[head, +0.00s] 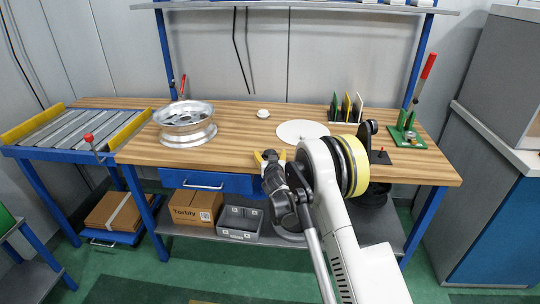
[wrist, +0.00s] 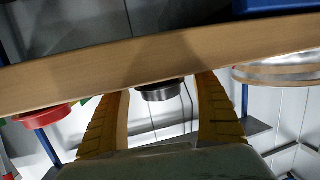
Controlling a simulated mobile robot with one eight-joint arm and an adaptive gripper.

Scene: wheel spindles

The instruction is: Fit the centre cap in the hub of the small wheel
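A silver wheel (head: 187,133) lies flat on the left part of the bench; part of its rim shows upside down at the right of the wrist view (wrist: 280,72). Its hub is not clear. A small pale round piece (head: 263,114), which looks like the centre cap, sits at the back middle of the bench. My gripper (head: 269,156) is at the bench's front edge, its yellow fingers apart and nothing held. In the wrist view a dark, shiny-rimmed round piece (wrist: 160,92) shows between the fingers, beyond them; I cannot tell if it is the cap.
A flat white disc (head: 302,131) lies right of the cap. A rack of upright plates (head: 346,108) and a green fixture (head: 405,134) stand at the right. The bench edge (wrist: 130,68) crosses the wrist view. A roller conveyor (head: 70,130) is at the left. Bench between wheel and disc is mostly clear.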

